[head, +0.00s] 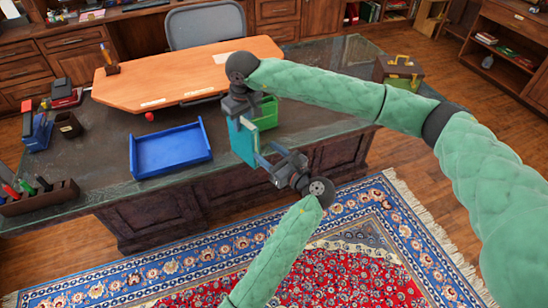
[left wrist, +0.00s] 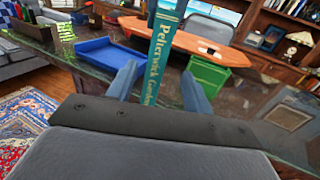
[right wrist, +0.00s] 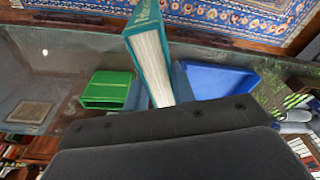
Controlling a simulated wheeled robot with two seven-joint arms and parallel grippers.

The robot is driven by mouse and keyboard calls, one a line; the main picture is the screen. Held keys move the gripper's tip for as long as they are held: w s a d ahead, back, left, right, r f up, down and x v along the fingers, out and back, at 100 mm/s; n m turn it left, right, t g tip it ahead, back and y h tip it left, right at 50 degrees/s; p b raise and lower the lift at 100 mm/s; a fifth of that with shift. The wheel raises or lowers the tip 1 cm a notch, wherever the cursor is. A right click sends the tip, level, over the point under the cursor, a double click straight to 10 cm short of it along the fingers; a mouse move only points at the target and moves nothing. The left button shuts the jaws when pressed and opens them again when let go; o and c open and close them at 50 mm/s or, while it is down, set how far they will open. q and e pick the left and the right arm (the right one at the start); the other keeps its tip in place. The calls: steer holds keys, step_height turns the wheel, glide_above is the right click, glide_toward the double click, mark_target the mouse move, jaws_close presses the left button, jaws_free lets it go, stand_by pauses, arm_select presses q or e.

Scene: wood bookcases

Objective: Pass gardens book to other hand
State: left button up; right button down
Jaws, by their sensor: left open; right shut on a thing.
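The teal gardens book (head: 243,140) is held upright in the air in front of the desk. My right gripper (head: 240,115) is shut on its upper part from above; the right wrist view shows the book's pale page edges (right wrist: 152,65) between the fingers (right wrist: 158,88). My left gripper (head: 270,160) is open, beside and below the book. In the left wrist view, the spine (left wrist: 162,50) reads "Pelterwick Gardens" and stands between the two spread fingers (left wrist: 160,85). I cannot tell whether either left finger touches it.
The dark glass-topped desk (head: 100,165) lies behind, with a blue tray (head: 171,165) and a green bin (head: 267,114), partly hidden by my right gripper and the book. A pen holder (head: 40,198) is at left. A patterned rug (head: 330,270) covers the floor in front.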

mark_target(248, 137)
arm_select(q)
steer(key=x, duration=0.9)
steer(key=shift+w+a, duration=0.25)
steer(key=shift+w, duration=0.05)
steer(key=shift+c, duration=0.4)
jaws_close()
arm_select(e)
steer(key=c, duration=1.1)
jaws_free()
